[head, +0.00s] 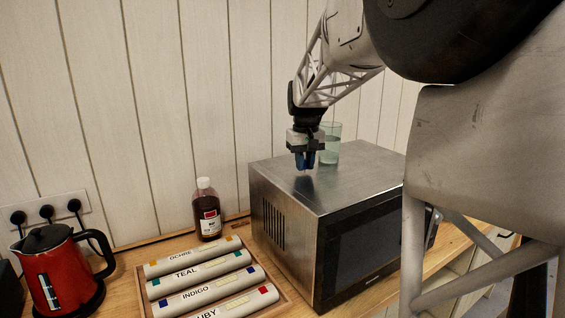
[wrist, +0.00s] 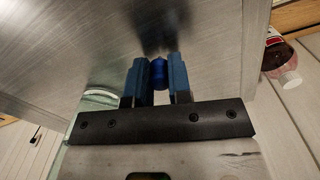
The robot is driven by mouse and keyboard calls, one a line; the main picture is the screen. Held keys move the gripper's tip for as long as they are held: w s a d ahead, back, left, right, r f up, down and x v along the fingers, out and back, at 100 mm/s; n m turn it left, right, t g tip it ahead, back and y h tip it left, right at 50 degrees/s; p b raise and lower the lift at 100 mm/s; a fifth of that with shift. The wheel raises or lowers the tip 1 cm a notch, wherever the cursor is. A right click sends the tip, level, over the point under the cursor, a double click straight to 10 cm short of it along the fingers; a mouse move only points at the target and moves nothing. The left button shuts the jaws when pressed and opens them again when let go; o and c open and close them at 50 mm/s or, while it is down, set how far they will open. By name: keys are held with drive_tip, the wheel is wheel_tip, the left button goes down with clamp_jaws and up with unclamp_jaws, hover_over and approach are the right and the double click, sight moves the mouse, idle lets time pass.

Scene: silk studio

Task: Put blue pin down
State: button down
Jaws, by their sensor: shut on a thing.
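My gripper (head: 305,160) is over the steel top of the microwave (head: 345,185), near its left rear part. It points down, and its fingertips are close to the metal surface. In the wrist view my gripper (wrist: 158,80) is shut on the blue pin (wrist: 159,73), which shows as a small rounded blue piece between the two blue fingers. In the head view the pin is hard to tell from the blue fingers. I cannot tell whether the pin touches the microwave top.
A glass (head: 331,145) stands on the microwave just behind my gripper. A brown bottle (head: 207,212) stands left of the microwave. A wooden tray (head: 143,283) holds several labelled rolls. A red kettle (head: 62,278) stands far left. The microwave top is clear to the front and right.

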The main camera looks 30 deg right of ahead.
drive_tip(key=shift+f, duration=0.15)
drive_tip(key=c, duration=1)
unclamp_jaws()
drive_tip(key=shift+c, duration=0.2)
wheel_tip(320, 180, up, 12)
drive_tip(key=shift+r, duration=0.2)
idle(0.4)
drive_tip(key=s+a+f+n+t, duration=0.1)
drive_tip(key=s+a+f, duration=0.5)
drive_tip(key=s+a, duration=0.45)
drive_tip(key=s+a+f+n+t, duration=0.1)
drive_tip(key=s+a+f, duration=0.65)
drive_tip(key=a, duration=0.55)
drive_tip(key=s+a+f, duration=0.5)
drive_tip(key=s+f, duration=0.3)
drive_tip(key=s, duration=0.3)
drive_tip(key=shift+a+f+n+t, duration=0.15)
drive_tip(key=shift+a+n+t, duration=0.15)
drive_tip(key=shift+a+n, duration=0.1)
